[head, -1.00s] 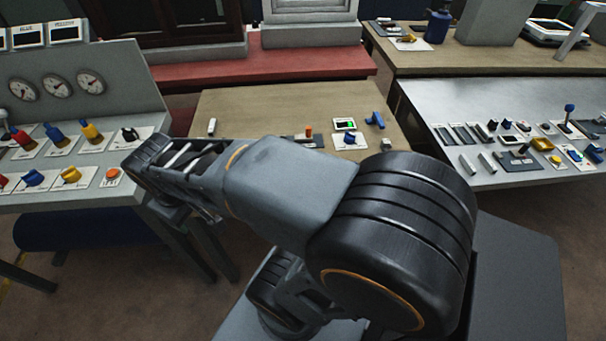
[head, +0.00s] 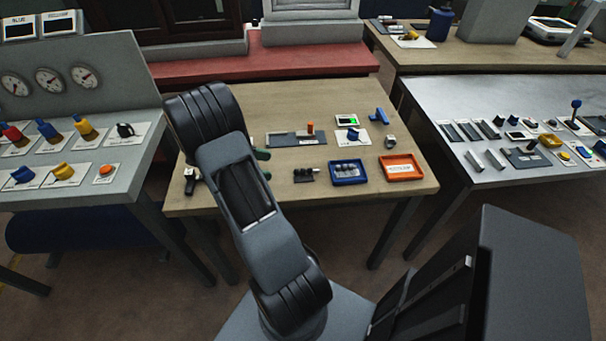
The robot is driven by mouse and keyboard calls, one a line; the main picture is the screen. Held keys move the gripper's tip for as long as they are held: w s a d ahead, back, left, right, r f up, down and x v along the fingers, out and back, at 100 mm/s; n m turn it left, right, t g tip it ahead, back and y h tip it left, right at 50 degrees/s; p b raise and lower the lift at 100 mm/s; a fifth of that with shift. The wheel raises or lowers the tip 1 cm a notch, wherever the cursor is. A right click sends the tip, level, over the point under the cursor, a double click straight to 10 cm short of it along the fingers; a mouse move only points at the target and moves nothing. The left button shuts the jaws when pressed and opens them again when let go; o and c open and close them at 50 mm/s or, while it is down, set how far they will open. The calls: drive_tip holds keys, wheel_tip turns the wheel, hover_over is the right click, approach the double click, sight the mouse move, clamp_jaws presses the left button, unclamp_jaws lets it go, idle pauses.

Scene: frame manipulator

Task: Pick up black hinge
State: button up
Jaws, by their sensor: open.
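A small black piece (head: 303,175), which looks like the black hinge, lies near the front edge of the middle wooden table (head: 225,205). It is left of a blue tray and right of my arm. Its exact shape is too small to make out. My arm rises in front of the table's left part, and its upper joint covers the back left of the table. Nothing visible touches the black piece.
A blue tray (head: 348,182) and an orange tray (head: 402,178) stand at the table's front right. Green parts (head: 263,155) show beside my arm. A black-and-white item (head: 189,178) is at left. Consoles flank the table.

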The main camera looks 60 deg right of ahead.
sight(299, 176)
drive_tip(key=x, duration=1.1)
drive_tip(key=shift+d+f, duration=0.1)
drive_tip(key=shift+d, duration=0.1)
drive_tip(key=c, duration=1)
